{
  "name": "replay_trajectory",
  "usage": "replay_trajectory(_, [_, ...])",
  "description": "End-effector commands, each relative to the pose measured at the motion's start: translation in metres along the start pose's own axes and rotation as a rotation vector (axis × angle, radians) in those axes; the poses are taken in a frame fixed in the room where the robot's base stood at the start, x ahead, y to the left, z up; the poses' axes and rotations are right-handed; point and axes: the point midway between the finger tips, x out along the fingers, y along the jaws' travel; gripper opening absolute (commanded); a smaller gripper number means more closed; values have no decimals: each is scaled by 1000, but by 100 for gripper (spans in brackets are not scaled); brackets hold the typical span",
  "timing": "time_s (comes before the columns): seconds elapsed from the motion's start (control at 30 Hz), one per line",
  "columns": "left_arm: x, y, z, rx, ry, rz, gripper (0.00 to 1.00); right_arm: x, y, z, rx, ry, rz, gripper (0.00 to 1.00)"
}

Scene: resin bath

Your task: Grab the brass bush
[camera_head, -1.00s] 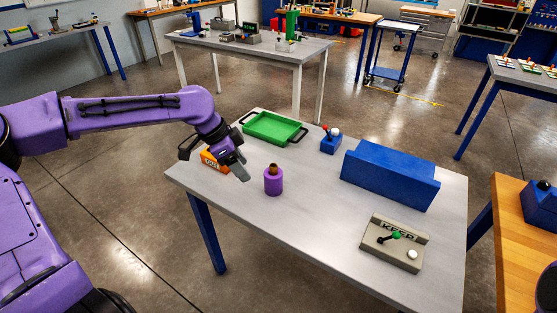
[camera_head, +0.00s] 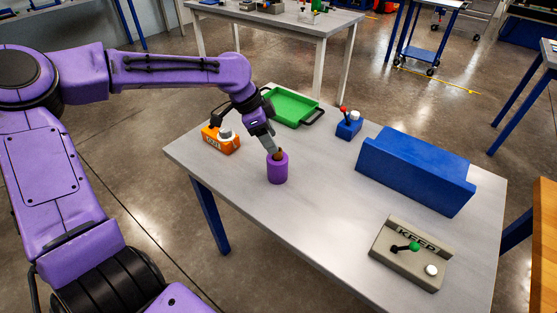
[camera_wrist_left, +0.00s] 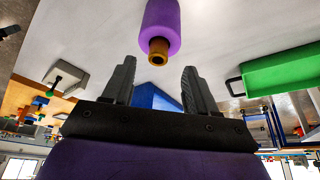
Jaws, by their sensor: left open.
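The brass bush (camera_head: 280,153) stands in the top of a purple cylinder (camera_head: 277,172) on the grey table. My left gripper (camera_head: 271,147) is right at the bush in the head view and partly covers it. In the left wrist view, the bush (camera_wrist_left: 158,50) points from the end of the purple cylinder (camera_wrist_left: 162,20) toward the space between the two open fingers (camera_wrist_left: 157,70). The bush looks just beyond the fingertips, and nothing is held. Whether a finger touches it cannot be told. My right gripper is not seen.
An orange box (camera_head: 221,140) is left of the cylinder, and a green tray (camera_head: 291,106) lies behind. A small blue control box (camera_head: 348,127), a large blue block (camera_head: 415,168) and a grey lever panel (camera_head: 409,257) are to the right. The table's front middle is clear.

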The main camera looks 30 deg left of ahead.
Motion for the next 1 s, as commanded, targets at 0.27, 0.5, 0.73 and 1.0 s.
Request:
replay_trajectory(0.27, [39,1,-2,0,-1,1,57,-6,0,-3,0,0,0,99])
replay_trajectory(0.5, [39,1,-3,0,0,-1,44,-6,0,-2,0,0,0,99])
replay_trajectory(0.73, [39,1,-3,0,0,-1,0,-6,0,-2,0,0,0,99])
replay_trajectory(1.0, [35,0,-4,1,0,-2,0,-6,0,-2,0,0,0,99])
